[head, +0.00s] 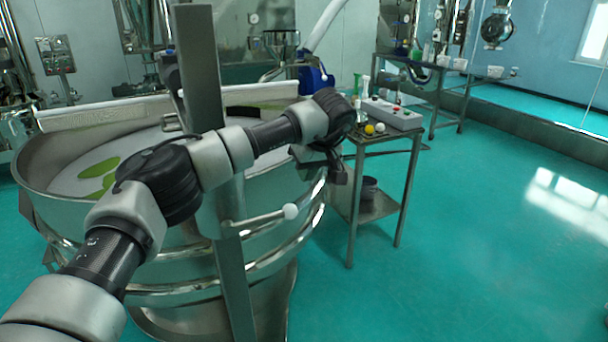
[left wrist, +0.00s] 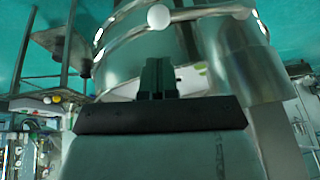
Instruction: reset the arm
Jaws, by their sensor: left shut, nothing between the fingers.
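My left arm reaches in from the lower left of the head view, across the front of the round steel vibrating sieve (head: 150,262). My left gripper (head: 338,172) hangs at the sieve's right side, near the small table, small and dark in the head view. In the left wrist view its two dark fingers (left wrist: 157,78) are together with nothing between them. The sieve's curved steel wall (left wrist: 205,45) and a white ball-ended handle (left wrist: 158,17) lie beyond the fingers. The same handle ball (head: 290,211) shows in the head view. My right gripper is not in view.
A steel side table (head: 380,140) stands right of the sieve, with a control box (head: 393,114), a yellow ball (head: 369,129) and bottles on top. A vertical steel post (head: 205,90) stands before the sieve. The green floor (head: 470,260) at right is clear.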

